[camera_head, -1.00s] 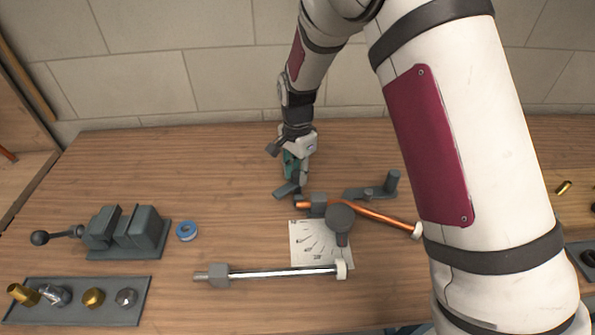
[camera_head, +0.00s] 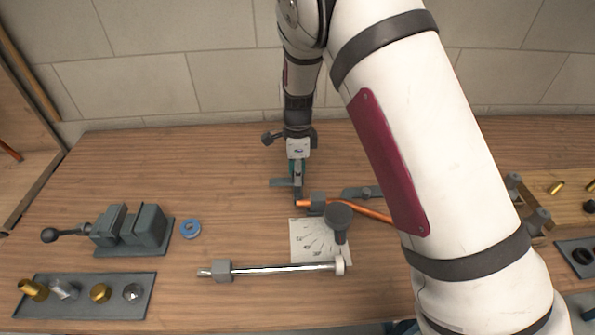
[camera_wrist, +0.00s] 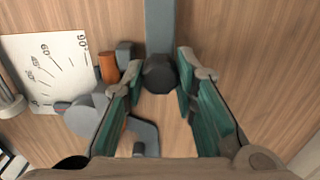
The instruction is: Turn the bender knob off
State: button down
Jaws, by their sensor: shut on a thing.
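The bender knob (camera_wrist: 160,75) is a dark, faceted knob at the end of a grey bar (camera_wrist: 159,25) in the wrist view. My gripper (camera_wrist: 160,66) has green-padded fingers, one on each side of the knob, shut on it. In the head view my gripper (camera_head: 297,180) points down at the bender's back left end and hides the knob. The bender's round grey former (camera_head: 340,215) and white angle chart (camera_head: 312,243) lie in front. A copper pipe (camera_head: 368,211) runs through the bender.
A long chrome-shafted handle (camera_head: 285,268) lies in front of the chart. The wooden bench is clear at the back left. My arm hides part of the right side.

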dwell(0.4)
jog(key=c, duration=1.3)
grip_release()
notch_tip(320, 180, up, 12)
jog(key=s+d+r+n+t+y, duration=0.1)
jog(key=s+d+r+n, duration=0.4)
jog(key=r, duration=0.3)
jog(key=s+d+r+n+t+y, duration=0.1)
jog(key=s+d+r+n, duration=0.2)
jog(key=s+d+r, duration=0.35)
jog(key=s+d+r+n+t, duration=0.1)
jog(key=s+n, duration=0.2)
jog(key=s, duration=0.3)
jog(key=s+d+r+n+t+h, duration=0.1)
jog(key=s+n, duration=0.2)
jog(key=s, duration=0.3)
jog(key=s+d+r+n+t+h, duration=0.1)
jog(key=s+d+n, duration=0.1)
jog(key=s+n, duration=0.2)
jog(key=shift+s, duration=1.3)
